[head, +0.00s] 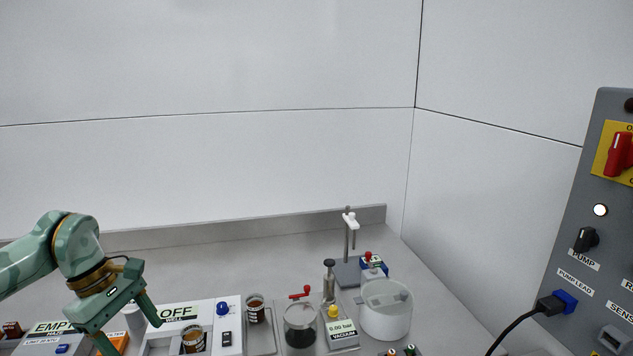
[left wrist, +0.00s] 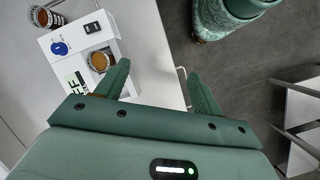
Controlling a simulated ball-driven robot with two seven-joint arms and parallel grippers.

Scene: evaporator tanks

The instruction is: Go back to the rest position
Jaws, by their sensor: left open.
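My left gripper (head: 133,337) is at the lower left of the head view, with its arm coming in from the left. It is tilted downward over the bench, beside the white OFF unit (head: 190,312). In the left wrist view the green fingers of the left gripper (left wrist: 158,70) are spread apart with nothing between them. The OFF unit with its brown cup (left wrist: 103,62) is just past the left finger there. My right gripper is not in view.
The bench (head: 240,262) holds a glass vessel with dark contents (head: 300,328), a white pot (head: 387,312), a stand (head: 348,250), a vacuum gauge unit (head: 342,335) and a second cup (head: 255,308). A grey panel (head: 575,240) with a plugged black cable stands right. The bench's back is clear.

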